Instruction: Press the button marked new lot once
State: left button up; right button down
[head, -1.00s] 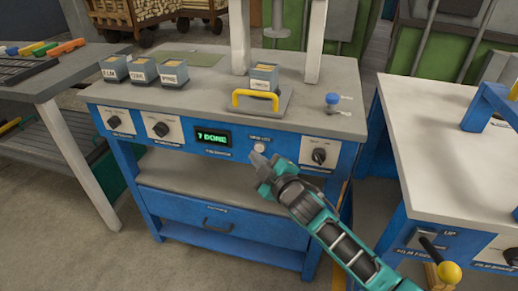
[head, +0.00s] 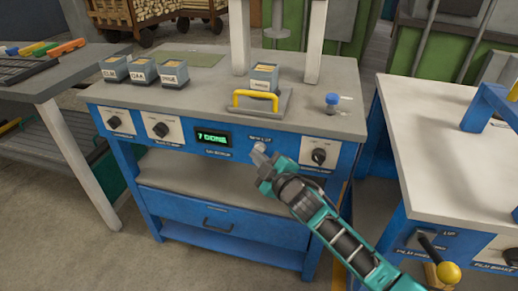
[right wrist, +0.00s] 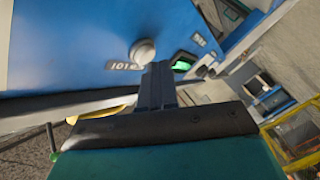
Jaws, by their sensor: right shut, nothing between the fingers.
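The pale round new lot button (head: 261,145) sits on the blue front panel of the workbench, under a small label. It also shows as a white knob-like cap in the right wrist view (right wrist: 142,52). My right gripper (head: 259,155) is shut and empty, its tip just below the button in the head view. In the right wrist view the closed fingers (right wrist: 158,85) reach up close beside the button. I cannot tell whether they touch it. The green display (head: 213,138) left of the button reads 7 DONE. My left gripper is not in view.
Dial knobs (head: 161,129) sit left on the panel, and another dial (head: 319,156) sits just right of the button. On the bench top are small labelled boxes (head: 174,73), a plate with a yellow handle (head: 255,97) and a blue knob (head: 332,99). A white-topped table (head: 430,150) stands right.

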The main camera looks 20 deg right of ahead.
jog(key=shift+w+d, duration=0.2)
jog(key=shift+w, duration=0.1)
dwell(0.6)
jog(key=shift+s, duration=0.1)
jog(key=shift+s+a+p, duration=0.4)
jog(key=shift+s, duration=0.15)
jog(key=s+a, duration=0.1)
jog(key=s, duration=0.1)
jog(key=s+a+p, duration=0.1)
jog(key=s+a, duration=0.1)
jog(key=shift+s, duration=0.1)
dwell(0.5)
jog(key=shift+d, duration=0.1)
dwell(0.5)
